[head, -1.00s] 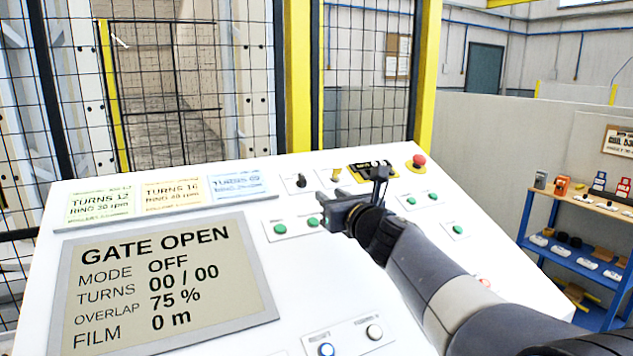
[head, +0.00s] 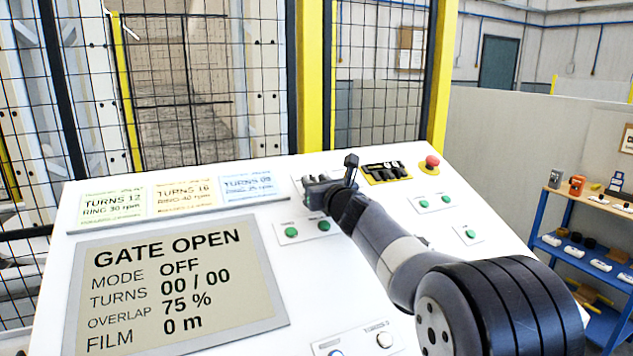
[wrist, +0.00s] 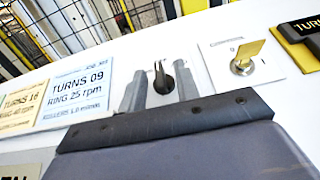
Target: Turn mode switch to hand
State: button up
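The mode switch looks to be the black knob (wrist: 162,80) on a white plate on the sloped console. It shows between my gripper's two grey fingers in the wrist view, its pointer roughly upward. My gripper (wrist: 160,92) is open, with one finger on each side of the knob and visible gaps. I cannot tell how deep the fingers reach around it. In the head view my gripper (head: 315,184) is at the console's upper part and hides the knob. The display (head: 178,285) reads GATE OPEN and MODE OFF.
A brass key switch (wrist: 243,62) is just right of the gripper. Green buttons (head: 291,232) sit below it. A yellow-black block (head: 385,172) and a red mushroom button (head: 432,162) are to the right. A mesh fence stands behind the console.

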grip_shut()
dwell(0.3)
